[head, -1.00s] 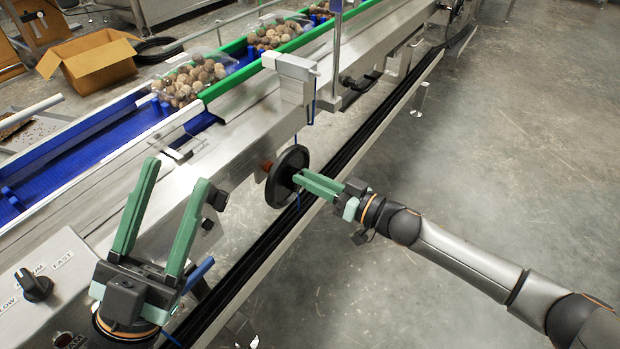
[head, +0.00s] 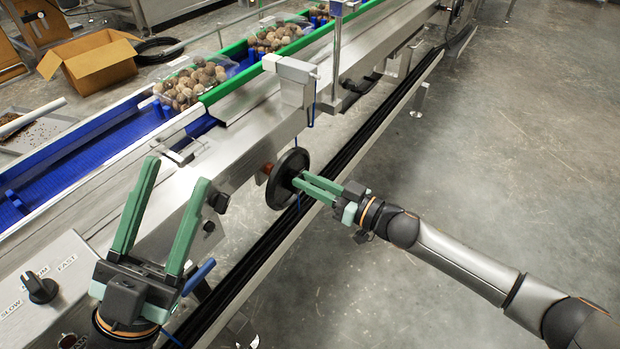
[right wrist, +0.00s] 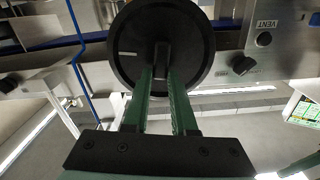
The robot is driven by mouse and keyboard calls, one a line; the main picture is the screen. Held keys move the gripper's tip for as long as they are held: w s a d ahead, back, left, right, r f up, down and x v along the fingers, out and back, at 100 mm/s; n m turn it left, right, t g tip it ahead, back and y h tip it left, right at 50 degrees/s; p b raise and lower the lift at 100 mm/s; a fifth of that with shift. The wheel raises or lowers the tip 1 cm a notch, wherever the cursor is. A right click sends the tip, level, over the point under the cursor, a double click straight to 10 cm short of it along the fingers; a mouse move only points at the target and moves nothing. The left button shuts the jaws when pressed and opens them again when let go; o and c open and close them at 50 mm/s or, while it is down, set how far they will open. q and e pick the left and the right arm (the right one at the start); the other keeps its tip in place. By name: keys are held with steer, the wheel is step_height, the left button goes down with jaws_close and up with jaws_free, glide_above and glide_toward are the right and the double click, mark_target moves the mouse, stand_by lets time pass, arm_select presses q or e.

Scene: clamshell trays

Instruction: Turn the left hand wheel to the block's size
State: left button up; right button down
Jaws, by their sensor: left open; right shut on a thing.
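The hand wheel (head: 287,192), a black disc on a reddish-brown hub, sits on the near side of the conveyor. In the right wrist view the wheel (right wrist: 130,30) fills the upper middle, with a pale mark on its face. My right gripper (head: 298,180) is shut on a dark grip bar (right wrist: 161,52) at the wheel's middle. My left gripper (head: 178,170) is open and empty, pointing up in front of the conveyor's side, apart from the wheel. I cannot make out the task's block for certain, nor any size reading.
Clamshell trays of brown round items (head: 190,85) stand on the blue belt (head: 60,165) beside a green rail (head: 235,85). A speed knob (head: 40,288) is at lower left. Open floor (head: 520,150) lies to the right.

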steer(key=n+p, duration=0.1)
steer(key=n, duration=0.5)
steer(key=s+n+p, duration=0.1)
steer(key=n, duration=0.1)
steer(key=shift+a+f+n+p, duration=0.15)
steer(key=shift+a+n+p, duration=0.2)
steer(key=shift+a+n, duration=0.05)
steer(key=n, duration=0.2)
steer(key=shift+s+a+f+n, duration=0.1)
steer(key=shift+s+f+n, duration=0.1)
steer(key=shift+n, duration=0.2)
steer(key=shift+f+n, duration=0.1)
steer(key=shift+n, duration=0.8)
steer(key=shift+s+a+f+n+b, duration=0.15)
steer(key=shift+n+b, duration=0.2)
steer(key=shift+n, duration=0.8)
steer(key=shift+d+f+n+b, duration=0.15)
steer(key=shift+n+b, duration=0.15)
steer(key=shift+n, duration=0.85)
steer(key=shift+a, duration=0.1)
steer(key=c, duration=0.7)
jaws_free()
